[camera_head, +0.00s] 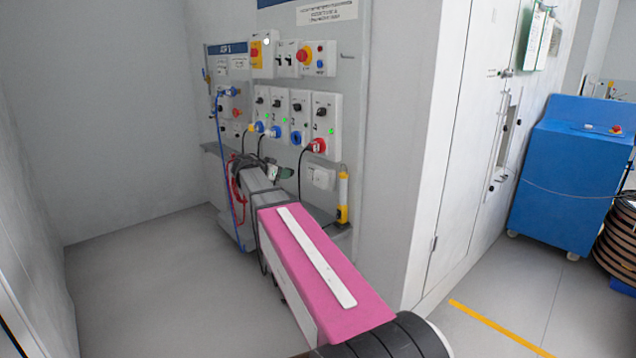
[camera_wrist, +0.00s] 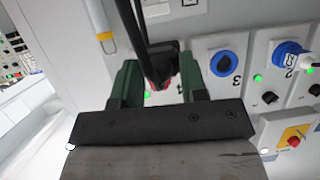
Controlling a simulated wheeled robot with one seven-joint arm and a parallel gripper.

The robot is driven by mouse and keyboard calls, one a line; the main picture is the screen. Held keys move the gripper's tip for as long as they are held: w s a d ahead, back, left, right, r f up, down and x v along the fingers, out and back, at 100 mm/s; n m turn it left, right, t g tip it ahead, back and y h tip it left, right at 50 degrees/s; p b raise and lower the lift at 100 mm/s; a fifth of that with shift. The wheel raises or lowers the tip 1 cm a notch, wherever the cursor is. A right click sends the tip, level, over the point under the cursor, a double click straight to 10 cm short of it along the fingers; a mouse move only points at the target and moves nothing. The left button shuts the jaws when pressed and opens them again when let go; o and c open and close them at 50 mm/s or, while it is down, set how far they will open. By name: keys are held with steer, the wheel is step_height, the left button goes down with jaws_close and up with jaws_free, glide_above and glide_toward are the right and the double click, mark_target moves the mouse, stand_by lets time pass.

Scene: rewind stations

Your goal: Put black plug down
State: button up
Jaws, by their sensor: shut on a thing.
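The black plug (camera_wrist: 164,60) is between the two green fingers of my gripper (camera_wrist: 160,84) in the wrist view. My gripper is shut on it, and a black cable runs from it toward the top of that view. A bit of red shows behind the plug beside socket number 4; the plug hides most of it, so I cannot tell whether they touch. In the head view my gripper (camera_head: 281,173) is small, in front of the wall panel below the socket row. The red socket (camera_head: 318,145) is at the right end of that row.
Blue sockets and plugs (camera_head: 296,138) sit left of the red one in the head view; socket 3 (camera_wrist: 224,64) is close beside my gripper. A blue cabinet (camera_head: 567,180) stands far right. Floor at left is clear.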

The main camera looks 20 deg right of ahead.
steer(key=shift+s+d+m+g, duration=0.15)
steer(key=shift+d+m+g, duration=0.05)
steer(key=shift+m+g, duration=0.25)
steer(key=x, duration=1.2)
steer(key=shift+a+f, duration=0.2)
steer(key=shift+f, duration=0.15)
steer(key=x, duration=0.4)
steer(key=shift+s+f, duration=0.15)
steer(key=shift+f, duration=0.1)
steer(key=shift+c, duration=0.3)
steer(key=o, duration=1.1)
steer(key=shift+a, duration=0.1)
